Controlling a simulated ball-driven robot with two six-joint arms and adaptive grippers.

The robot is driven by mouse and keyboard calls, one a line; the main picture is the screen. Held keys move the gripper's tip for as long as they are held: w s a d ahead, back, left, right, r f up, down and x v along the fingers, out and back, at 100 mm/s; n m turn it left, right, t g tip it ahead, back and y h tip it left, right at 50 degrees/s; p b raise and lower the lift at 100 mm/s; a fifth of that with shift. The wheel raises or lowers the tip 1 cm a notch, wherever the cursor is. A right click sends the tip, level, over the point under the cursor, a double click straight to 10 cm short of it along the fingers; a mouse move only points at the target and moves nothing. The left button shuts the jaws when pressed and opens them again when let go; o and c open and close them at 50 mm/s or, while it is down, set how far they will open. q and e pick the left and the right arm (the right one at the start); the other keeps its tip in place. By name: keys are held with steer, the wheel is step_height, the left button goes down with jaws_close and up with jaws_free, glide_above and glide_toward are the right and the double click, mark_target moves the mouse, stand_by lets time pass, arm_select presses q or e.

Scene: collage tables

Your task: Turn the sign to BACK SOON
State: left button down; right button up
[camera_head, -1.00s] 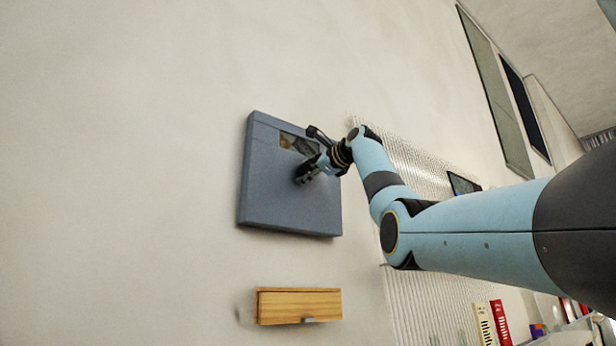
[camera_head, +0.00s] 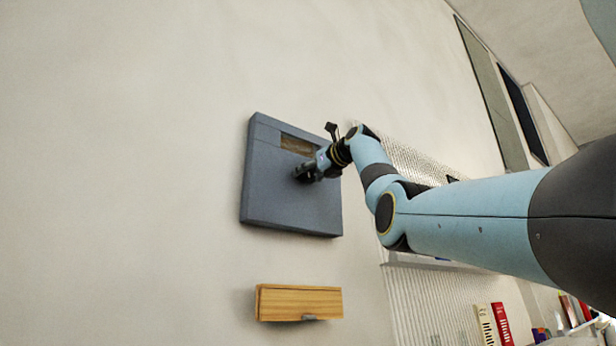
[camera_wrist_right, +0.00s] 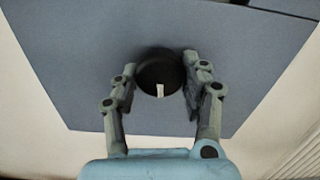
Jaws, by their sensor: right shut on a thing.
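The sign is a flat blue-grey panel (camera_head: 268,190) on the wall, tilted in the head view. A small window (camera_head: 297,145) near its top shows a brownish surface; I cannot read any words in it. The panel also fills much of the right wrist view (camera_wrist_right: 90,45). There a round black knob (camera_wrist_right: 160,70) with a white mark at its lower edge stands out from the panel. My right gripper (camera_head: 302,175) is shut on the knob, one finger on each side, as the wrist view shows (camera_wrist_right: 160,85). My left gripper is out of view.
A wooden box (camera_head: 298,303) with a small metal catch is on the wall below the sign. A ribbed white panel (camera_head: 425,290) is to the right, with red and white binders (camera_head: 500,322) low down. The wall left of the sign is bare.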

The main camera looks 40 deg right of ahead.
steer(key=shift+w+f+m, duration=0.1)
steer(key=shift+f+m, duration=0.15)
steer(key=shift+m, duration=0.35)
steer(key=shift+o, duration=0.2)
steer(key=shift+c, duration=0.2)
steer(key=o, duration=1.2)
steer(key=shift+c, duration=0.2)
steer(key=shift+r, duration=0.1)
steer(key=s, duration=0.7)
steer(key=shift+s+a, duration=0.3)
steer(key=shift+a, duration=0.15)
